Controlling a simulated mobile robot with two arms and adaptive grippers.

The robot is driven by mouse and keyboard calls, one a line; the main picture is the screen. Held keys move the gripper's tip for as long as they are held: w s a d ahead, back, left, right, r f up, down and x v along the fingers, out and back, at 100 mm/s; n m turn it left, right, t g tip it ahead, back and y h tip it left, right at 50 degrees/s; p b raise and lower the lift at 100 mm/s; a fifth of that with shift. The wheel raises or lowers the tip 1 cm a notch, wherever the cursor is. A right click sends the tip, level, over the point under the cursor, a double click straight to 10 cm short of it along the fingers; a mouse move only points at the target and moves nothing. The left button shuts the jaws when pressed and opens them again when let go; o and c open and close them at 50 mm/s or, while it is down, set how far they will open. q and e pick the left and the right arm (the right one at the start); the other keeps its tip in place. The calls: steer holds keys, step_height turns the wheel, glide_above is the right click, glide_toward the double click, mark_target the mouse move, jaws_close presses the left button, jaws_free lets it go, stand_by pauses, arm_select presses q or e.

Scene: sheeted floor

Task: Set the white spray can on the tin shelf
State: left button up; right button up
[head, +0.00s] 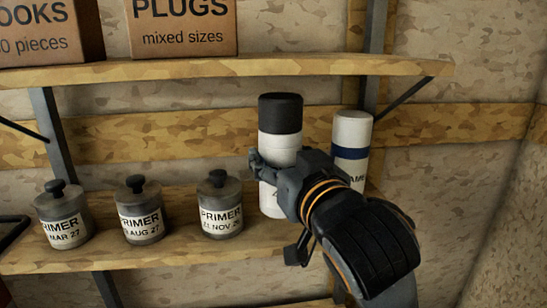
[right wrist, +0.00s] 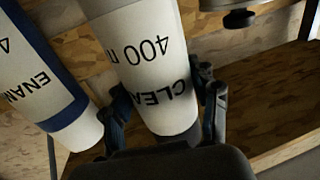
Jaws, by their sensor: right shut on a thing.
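The white spray can (head: 278,150) has a black cap and stands upright at the right part of the tin shelf (head: 150,258). In the right wrist view the can (right wrist: 148,50) shows upside down, with "400" and "CLEA" on its label. My right gripper (head: 268,168) is shut on it, with one finger on each side in the right wrist view (right wrist: 166,105). The can's base is at about the shelf surface; I cannot tell whether it touches. My left gripper is not in view.
Several grey primer tins (head: 220,205) stand in a row left of the can. A white can with a blue band (head: 351,145) stands close on its right. An upper shelf (head: 290,66) with cardboard boxes (head: 181,27) runs above the held can.

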mark_target(273, 166)
steer(key=x, duration=0.2)
steer(key=shift+w+a+r+p, duration=0.1)
steer(key=shift+w+a+p, duration=0.15)
steer(key=shift+w+p, duration=0.05)
step_height(273, 166, down, 3)
steer(key=shift+w+f+p, duration=0.1)
steer(key=shift+w+p, duration=0.05)
steer(key=shift+p, duration=0.45)
steer(key=shift+d+f, duration=0.1)
steer(key=shift+f, duration=0.1)
steer(key=shift+f, duration=0.15)
steer(key=o, duration=1.5)
